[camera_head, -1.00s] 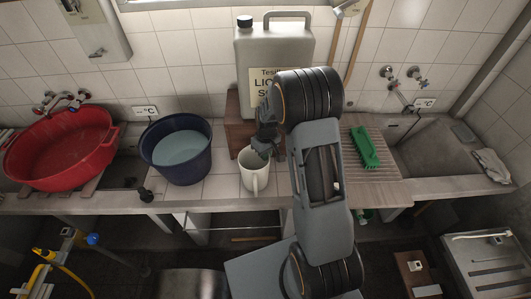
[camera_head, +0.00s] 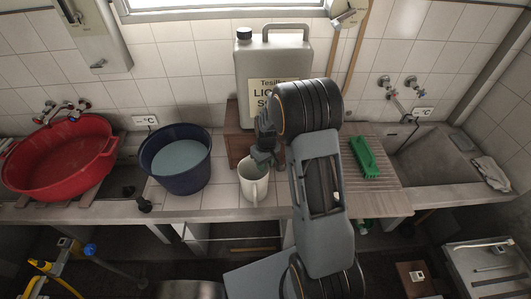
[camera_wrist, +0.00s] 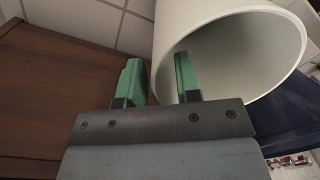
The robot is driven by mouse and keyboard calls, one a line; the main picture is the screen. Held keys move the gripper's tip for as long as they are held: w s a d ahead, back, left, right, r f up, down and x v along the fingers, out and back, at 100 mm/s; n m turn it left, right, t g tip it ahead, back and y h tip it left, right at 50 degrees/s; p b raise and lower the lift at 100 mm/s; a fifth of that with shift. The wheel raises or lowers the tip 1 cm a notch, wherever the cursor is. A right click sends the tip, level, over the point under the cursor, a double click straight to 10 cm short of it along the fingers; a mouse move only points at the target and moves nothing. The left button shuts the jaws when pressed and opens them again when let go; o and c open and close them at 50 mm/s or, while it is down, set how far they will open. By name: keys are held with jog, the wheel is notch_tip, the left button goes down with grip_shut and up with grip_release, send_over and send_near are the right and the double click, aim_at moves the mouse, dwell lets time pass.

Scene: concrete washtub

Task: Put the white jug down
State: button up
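The white jug (camera_head: 253,182) is upright at the front of the tiled counter, its handle towards me. I cannot tell whether its base is fully resting on the counter. My gripper (camera_head: 262,158) is at its rim, coming from the upper right. In the wrist view, the jug (camera_wrist: 215,22) shows its open mouth. The green fingers of my gripper (camera_wrist: 161,80) straddle its wall, one outside and one inside the mouth. The fingers stand a little apart; whether they press on the wall is not clear.
A dark blue bucket of water (camera_head: 160,183) stands left of the jug, with a red basin (camera_head: 60,172) farther left. A green brush (camera_head: 364,156) lies on the ribbed board to the right.

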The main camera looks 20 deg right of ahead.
notch_tip(320, 180, up, 11)
jog(key=b, duration=0.2)
jog(key=s+a+r+m+t, duration=0.1)
jog(key=s+r, duration=0.3)
jog(key=s, duration=0.5)
jog(key=s+a+r+m+t, duration=0.2)
jog(key=s+r, duration=0.3)
jog(key=s, duration=0.3)
jog(key=shift+s+a+r+t+h, duration=0.15)
jog(key=shift+s+a+t+h, duration=0.2)
jog(key=shift+a+t, duration=0.3)
jog(key=shift+o, duration=1.2)
jog(key=shift+s+d+m, duration=0.1)
jog(key=shift+s+m, duration=0.2)
jog(key=shift+s, duration=0.4)
